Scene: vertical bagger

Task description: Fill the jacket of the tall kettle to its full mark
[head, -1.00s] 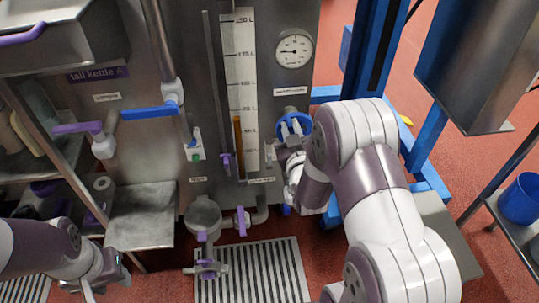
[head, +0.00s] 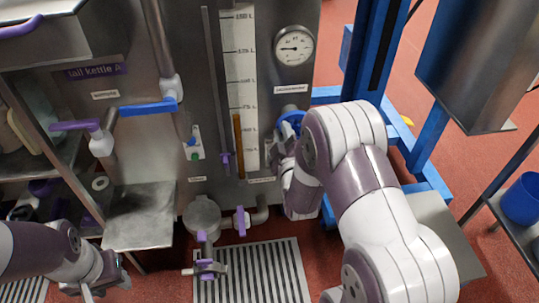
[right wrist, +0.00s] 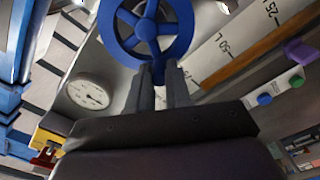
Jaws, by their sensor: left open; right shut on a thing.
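The tall kettle A (head: 150,85) is a grey steel body with a purple name label. Its white scale (head: 240,65) has a brown-orange column (head: 238,132) filling its lower part; the scale also shows in the right wrist view (right wrist: 222,42). A purple pointer (head: 225,160) sits low on the rod beside the scale. A blue handwheel (head: 292,119) is right of the scale, partly hidden by my arm. My right gripper (head: 287,140) is shut on its rim, as the right wrist view shows the wheel (right wrist: 180,45) at the fingertips. My left gripper (head: 100,285) is open and empty at lower left.
A round dial (head: 293,46) is above the handwheel. A blue lever (head: 148,107) and purple-handled valves (head: 241,220) are on the kettle's front. A steel shelf (head: 140,217) juts out at left. A floor grate (head: 255,275) lies below. Blue posts (head: 372,50) stand at right.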

